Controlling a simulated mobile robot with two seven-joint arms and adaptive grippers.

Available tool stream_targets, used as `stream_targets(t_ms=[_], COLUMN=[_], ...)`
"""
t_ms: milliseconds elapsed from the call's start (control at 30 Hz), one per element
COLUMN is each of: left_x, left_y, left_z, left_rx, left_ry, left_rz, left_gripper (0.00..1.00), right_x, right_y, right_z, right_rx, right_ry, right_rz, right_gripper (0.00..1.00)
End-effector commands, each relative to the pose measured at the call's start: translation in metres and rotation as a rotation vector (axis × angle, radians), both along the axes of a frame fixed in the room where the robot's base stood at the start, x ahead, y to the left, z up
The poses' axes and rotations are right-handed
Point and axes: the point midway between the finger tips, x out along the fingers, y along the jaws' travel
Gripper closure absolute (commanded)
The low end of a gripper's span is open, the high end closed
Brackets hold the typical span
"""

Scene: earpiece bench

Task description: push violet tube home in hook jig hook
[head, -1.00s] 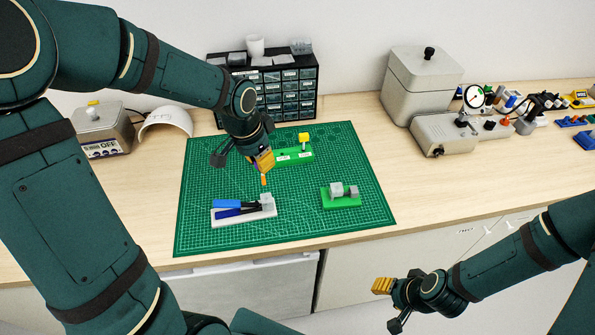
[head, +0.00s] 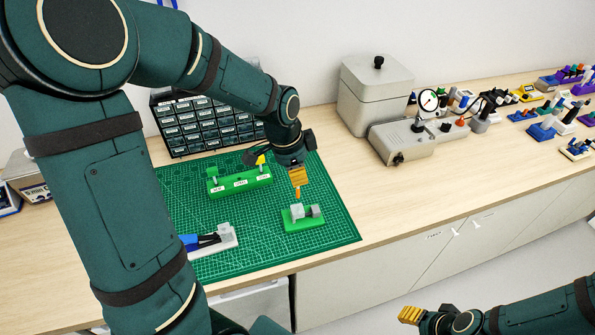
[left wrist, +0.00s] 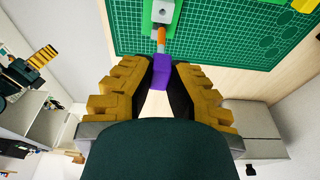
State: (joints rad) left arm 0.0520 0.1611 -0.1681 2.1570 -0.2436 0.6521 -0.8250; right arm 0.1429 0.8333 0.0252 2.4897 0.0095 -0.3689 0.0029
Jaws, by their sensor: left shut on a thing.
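My left gripper (head: 298,177) is shut on a violet piece (left wrist: 161,72), which I take for the violet tube. A grey part and an orange tip (left wrist: 161,38) stick out beyond it; the orange tip also shows below the fingers in the head view (head: 297,194). The hook jig, a green base with grey blocks (head: 303,217), lies just below the tip. Its grey block with a hole (left wrist: 162,11) shows in the left wrist view. I cannot tell whether the tip touches the jig. My right gripper (head: 410,315) is away from the bench, low right; its jaw state is unclear.
A green labelled rack (head: 240,183) with a yellow-topped piece stands behind left on the green mat (head: 335,215). A blue-handled tool on a white base (head: 212,240) lies left of the jig. A drawer cabinet (head: 205,125) and grey boxes (head: 375,95) stand behind.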

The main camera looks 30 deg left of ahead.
Motion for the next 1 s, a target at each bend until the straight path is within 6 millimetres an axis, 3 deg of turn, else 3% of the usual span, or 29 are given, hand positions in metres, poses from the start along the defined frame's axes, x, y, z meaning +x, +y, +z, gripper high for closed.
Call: stream_targets(t_ms=[367,1000], left_x=[0.000,0.000], left_y=[0.000,0.000], left_z=[-0.002,-0.044], left_rx=[0.000,0.000], left_ry=[0.000,0.000], left_rz=[0.001,0.002], left_gripper=[1.00,1.00], right_x=[0.000,0.000], right_y=[0.000,0.002], right_z=[-0.003,-0.043], right_rx=[-0.001,-0.008], right_ry=[0.000,0.003], right_rz=[0.000,0.000], right_gripper=[0.53,0.53])
